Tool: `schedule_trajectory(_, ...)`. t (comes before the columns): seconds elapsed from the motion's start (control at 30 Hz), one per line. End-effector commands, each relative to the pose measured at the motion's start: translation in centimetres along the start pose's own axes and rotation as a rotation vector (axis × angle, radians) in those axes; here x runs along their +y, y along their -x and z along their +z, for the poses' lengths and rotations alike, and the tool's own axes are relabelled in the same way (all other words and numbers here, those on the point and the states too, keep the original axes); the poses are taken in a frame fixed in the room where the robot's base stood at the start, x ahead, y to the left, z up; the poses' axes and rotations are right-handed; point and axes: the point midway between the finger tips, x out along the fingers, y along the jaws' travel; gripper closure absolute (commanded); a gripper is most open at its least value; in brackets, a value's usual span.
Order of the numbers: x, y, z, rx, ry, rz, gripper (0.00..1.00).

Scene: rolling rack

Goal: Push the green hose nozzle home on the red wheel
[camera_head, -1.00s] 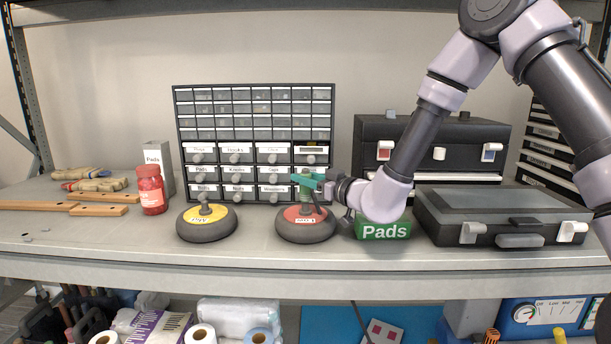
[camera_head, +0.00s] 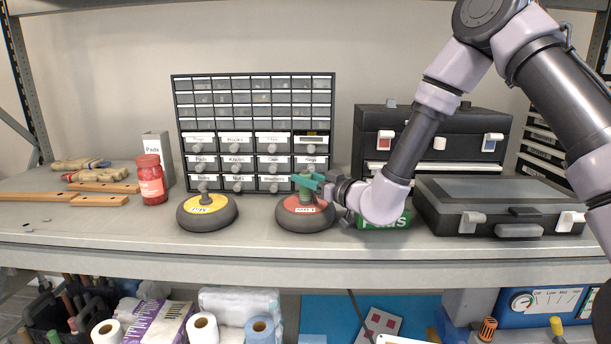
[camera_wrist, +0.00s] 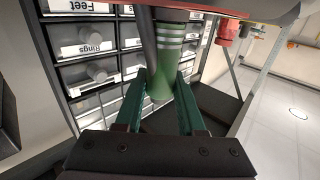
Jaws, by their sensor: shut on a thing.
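The red wheel (camera_head: 304,214) sits on the shelf, a grey rimmed disc with a red top and a white label. It also shows at the top of the wrist view (camera_wrist: 262,8). The green hose nozzle (camera_head: 305,190) stands upright over the wheel's middle. In the wrist view the nozzle (camera_wrist: 164,62) has white stripes and a flared end. My gripper (camera_head: 316,182) reaches in from the right with its teal fingers shut on the nozzle. The fingers (camera_wrist: 160,100) lie on both sides of it. Whether the nozzle is fully seated cannot be told.
A yellow wheel (camera_head: 205,211) stands to the left. A drawer cabinet (camera_head: 252,130) is behind. A green Pads box (camera_head: 385,222) is partly behind my arm, and a black case (camera_head: 500,205) is at right. The shelf's front edge (camera_head: 250,262) is close.

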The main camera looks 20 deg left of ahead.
Motion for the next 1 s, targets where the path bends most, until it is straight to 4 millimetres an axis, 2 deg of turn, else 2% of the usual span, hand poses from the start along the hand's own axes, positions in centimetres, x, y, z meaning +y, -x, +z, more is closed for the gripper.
schedule_trajectory(0.1, 0.0, 0.0, 0.2, 0.001, 0.0, 0.001, 1.0)
schedule_trajectory(0.13, 0.0, 0.0, 0.2, 0.002, 0.0, 0.001, 0.5)
schedule_trajectory(0.2, 0.0, 0.0, 0.2, 0.001, 0.0, 0.001, 0.27)
schedule_trajectory(0.5, 0.0, 0.1, 0.2, 0.0, 0.0, 0.001, 0.27)
schedule_trajectory(0.6, 0.1, 0.6, 0.3, -0.001, 0.0, 0.002, 0.27)
schedule_trajectory(0.77, 0.1, 3.2, 0.3, -0.003, -0.001, 0.003, 0.27)
schedule_trajectory(1.0, 0.1, 8.0, 0.3, -0.001, -0.002, 0.002, 0.27)
